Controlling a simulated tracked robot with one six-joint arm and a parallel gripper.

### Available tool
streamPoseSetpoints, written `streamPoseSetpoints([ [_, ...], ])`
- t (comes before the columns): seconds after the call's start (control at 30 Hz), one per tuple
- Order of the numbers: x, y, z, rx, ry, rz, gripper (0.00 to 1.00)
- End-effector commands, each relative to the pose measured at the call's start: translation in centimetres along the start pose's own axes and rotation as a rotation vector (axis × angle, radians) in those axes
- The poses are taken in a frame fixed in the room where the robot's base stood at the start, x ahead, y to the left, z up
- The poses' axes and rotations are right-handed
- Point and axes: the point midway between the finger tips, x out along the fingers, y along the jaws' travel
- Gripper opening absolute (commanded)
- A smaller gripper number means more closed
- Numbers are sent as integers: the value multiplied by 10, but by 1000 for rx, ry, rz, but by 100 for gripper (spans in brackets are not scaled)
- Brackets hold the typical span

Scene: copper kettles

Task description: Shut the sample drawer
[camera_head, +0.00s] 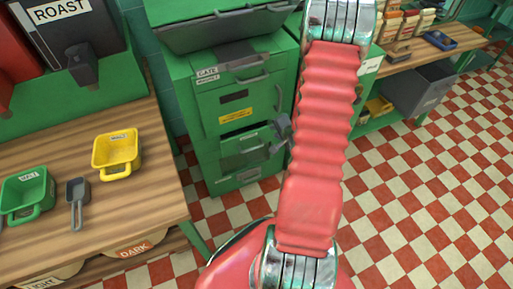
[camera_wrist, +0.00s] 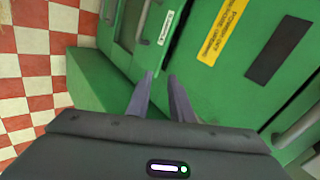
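The sample drawer (camera_head: 244,154) is low in the green cabinet, under the yellow label. It seems to stand out a little, with a dark gap along its top. In the wrist view, which is turned sideways, a drawer front with a white label (camera_wrist: 165,27) and a grey bar handle (camera_wrist: 140,22) shows at the top; the label is too small to read surely. My gripper (camera_head: 284,131) is at the drawer's right side in the head view, partly hidden by my arm. In the wrist view my gripper (camera_wrist: 160,77) has its two fingers apart with nothing between them.
The green cabinet (camera_head: 205,150) has a lidded grey tray (camera_head: 225,28) on top and a yellow label (camera_wrist: 222,30). A wooden counter (camera_head: 130,190) with a yellow scoop tray (camera_head: 117,152) is at the left. Checkered floor (camera_head: 430,190) is clear at the right.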

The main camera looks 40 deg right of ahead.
Motion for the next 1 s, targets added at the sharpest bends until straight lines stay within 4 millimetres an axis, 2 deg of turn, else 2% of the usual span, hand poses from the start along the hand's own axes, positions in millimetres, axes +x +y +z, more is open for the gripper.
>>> streamPoseSetpoints([
  [0.03,-6,-15,1,-50,7,4,20],
  [0.1,-14,-30,4,-115,16,22,20],
  [0.5,-74,-110,31,-458,45,103,20],
  [0.7,-112,-143,54,-612,41,132,20],
  [1.0,-175,-177,96,-825,6,160,20],
])
